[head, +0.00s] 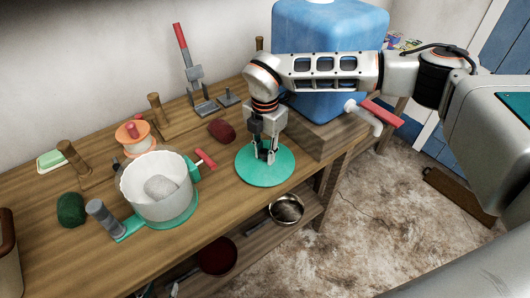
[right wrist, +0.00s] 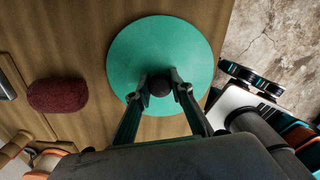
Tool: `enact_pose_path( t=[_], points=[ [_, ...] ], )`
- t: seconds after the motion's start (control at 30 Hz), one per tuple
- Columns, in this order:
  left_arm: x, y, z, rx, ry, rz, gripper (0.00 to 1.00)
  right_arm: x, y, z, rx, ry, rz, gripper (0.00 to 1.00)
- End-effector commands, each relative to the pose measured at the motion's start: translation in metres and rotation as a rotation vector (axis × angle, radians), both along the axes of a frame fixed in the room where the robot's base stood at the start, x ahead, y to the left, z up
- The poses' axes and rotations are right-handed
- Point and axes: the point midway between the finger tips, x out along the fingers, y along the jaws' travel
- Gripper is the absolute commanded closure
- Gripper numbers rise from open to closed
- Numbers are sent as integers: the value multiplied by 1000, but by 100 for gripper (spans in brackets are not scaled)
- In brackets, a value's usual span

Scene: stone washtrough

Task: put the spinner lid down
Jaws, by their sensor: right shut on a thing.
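The spinner lid is a flat teal disc (head: 265,168) with a dark knob, near the front edge of the bench; it also shows in the right wrist view (right wrist: 140,50). My right gripper (head: 267,150) points down and is shut on the lid's knob (right wrist: 161,87). The lid lies level at or very close to the bench top; I cannot tell whether it touches. The spinner (head: 150,205) is a white open bowl on a teal base, left of the lid, with a pale lump (head: 160,187) inside. My left gripper is not in view.
A dark red bundle (head: 221,131) lies behind the lid. A blue tank (head: 325,35) with a tap stands on a wooden block (head: 325,138) to the right. A red-handled tool (head: 190,65) stands at the back. A metal bowl (head: 286,209) sits on the lower shelf.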

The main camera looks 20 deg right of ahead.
Motion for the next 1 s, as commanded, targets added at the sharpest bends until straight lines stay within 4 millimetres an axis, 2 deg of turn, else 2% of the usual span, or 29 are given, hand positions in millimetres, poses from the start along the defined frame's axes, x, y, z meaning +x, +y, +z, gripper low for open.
enact_pose_path(
  t=[0.17,0.2,0.27,0.67,0.77,1.0],
  points=[
    [0,0,-1,0,0,0,60,0,0,-3,0,0,1,100],
    [0,0,-1,0,0,0,60,0,0,-3,0,0,1,74],
    [0,0,-1,0,0,0,60,0,0,-3,0,0,1,62],
    [0,0,1,0,-1,0,60,0,0,2,1,-1,1,62],
    [0,0,0,0,0,0,60,1,0,12,1,-3,1,62],
    [0,0,0,0,0,0,60,1,0,59,1,-4,2,62]
  ],
)
